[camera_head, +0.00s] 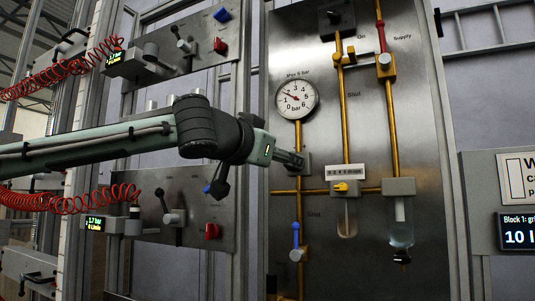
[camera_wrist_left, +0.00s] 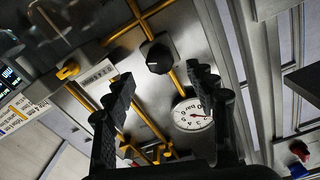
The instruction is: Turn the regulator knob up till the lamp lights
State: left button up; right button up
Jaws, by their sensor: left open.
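A black round knob (camera_wrist_left: 158,57) with a pale mark sits on the steel panel (camera_head: 375,110); it appears to be the regulator knob. In the head view it is hidden behind my left gripper (camera_head: 295,160). In the left wrist view the open fingers of my left gripper (camera_wrist_left: 161,80) point towards the knob, which shows between and beyond their tips. I cannot tell whether they touch it. The pressure gauge (camera_head: 297,97) is just above the gripper, its needle pointing to the upper left. I cannot make out a lit lamp. My right gripper is not in view.
Yellow pipes run over the panel. A yellow tap (camera_head: 342,187), a blue lever (camera_head: 295,233) and a glass bowl (camera_head: 401,232) are close by. Red coiled hoses (camera_head: 60,204) hang at the left.

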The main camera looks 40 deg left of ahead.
pick_arm(q)
jog(key=v, duration=0.5)
jog(key=shift+s+d, duration=0.1)
jog(key=shift+s, duration=0.3)
jog(key=shift+f, duration=0.1)
